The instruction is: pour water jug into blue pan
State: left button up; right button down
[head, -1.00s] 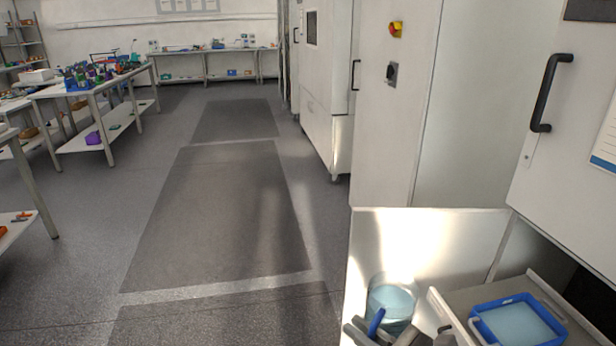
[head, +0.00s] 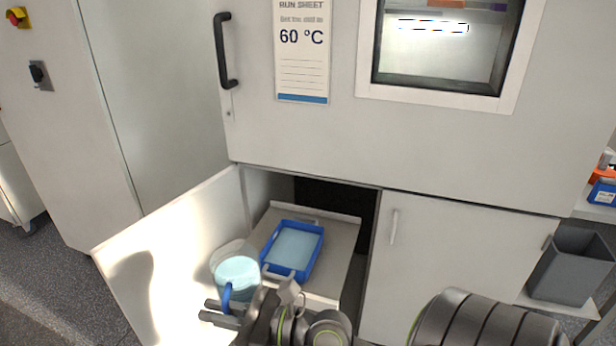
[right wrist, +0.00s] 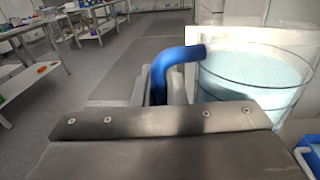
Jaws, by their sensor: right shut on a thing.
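The water jug (head: 236,272) is clear with a blue handle and holds pale blue water. It looks about upright in the head view, just left of the blue pan. My right gripper (head: 226,312) is shut on the jug's blue handle, which also shows between the fingers in the right wrist view (right wrist: 176,66). The blue pan (head: 318,238) sits on a pulled-out tray in the low cabinet and has pale blue water in it. The jug's rim is close to the pan's left edge; whether they touch is unclear. My left gripper is not in view.
The grey pull-out tray (head: 343,247) juts from the dark cabinet opening. An open white door (head: 150,262) stands left of it, behind the jug. A closed cupboard door (head: 440,255) is on the right, with a grey bin (head: 570,268) beyond.

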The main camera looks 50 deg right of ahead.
aim_at(291, 252)
jog(key=i+j+z, duration=0.15)
jog(key=j+z, duration=0.15)
jog(key=i+j+z, duration=0.1)
jog(key=j+z, duration=0.45)
jog(key=j, duration=0.15)
jog(key=i+j+z, duration=0.1)
jog(key=j+z, duration=0.2)
jog(key=j, duration=0.4)
